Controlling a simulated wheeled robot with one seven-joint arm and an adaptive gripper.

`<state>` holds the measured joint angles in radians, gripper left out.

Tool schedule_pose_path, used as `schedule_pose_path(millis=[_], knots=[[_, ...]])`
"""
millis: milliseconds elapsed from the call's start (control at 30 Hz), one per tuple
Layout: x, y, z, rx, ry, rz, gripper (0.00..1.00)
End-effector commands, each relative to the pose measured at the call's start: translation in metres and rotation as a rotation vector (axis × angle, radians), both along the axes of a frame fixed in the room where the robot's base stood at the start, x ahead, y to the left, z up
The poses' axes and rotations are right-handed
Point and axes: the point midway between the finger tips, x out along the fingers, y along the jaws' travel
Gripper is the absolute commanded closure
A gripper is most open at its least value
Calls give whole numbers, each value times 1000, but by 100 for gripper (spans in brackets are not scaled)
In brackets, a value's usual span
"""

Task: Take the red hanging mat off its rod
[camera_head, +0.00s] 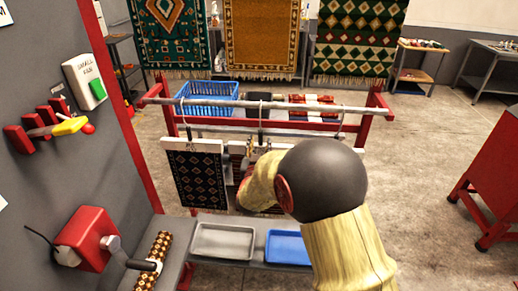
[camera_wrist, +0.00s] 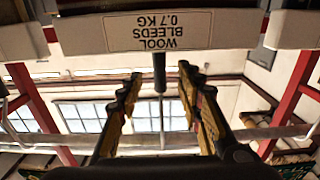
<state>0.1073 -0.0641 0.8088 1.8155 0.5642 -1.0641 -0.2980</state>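The red mat (camera_head: 236,168) hangs from the front grey rod (camera_head: 215,102), mostly hidden behind my arm in the head view. In the wrist view its white header board (camera_wrist: 180,30) reads "WOOL BLEEDS 0.7 KG" upside down, and a dark hanger stem (camera_wrist: 159,72) runs from it toward the rod (camera_wrist: 275,131). My gripper (camera_wrist: 160,76) is open, with one finger on each side of the stem and gaps between. In the head view my gripper (camera_head: 262,151) is at the hanger just below the rod, largely covered by my arm.
A navy patterned mat (camera_head: 199,181) hangs close on the left; a third hook (camera_head: 340,129) is on the right. Red rack posts (camera_head: 368,120) flank the rod. Below are a grey tray (camera_head: 222,241) and blue tray (camera_head: 287,248). A blue basket (camera_head: 207,92) stands behind.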

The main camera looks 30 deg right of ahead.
Motion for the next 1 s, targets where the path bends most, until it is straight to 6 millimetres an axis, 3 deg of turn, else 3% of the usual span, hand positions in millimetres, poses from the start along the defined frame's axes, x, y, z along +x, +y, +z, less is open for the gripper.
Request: schedule_pose_path(millis=[500,1000], knots=[[28,-20,-1,0,0,-1,64],[34,-23,0,1,1,0,64]])
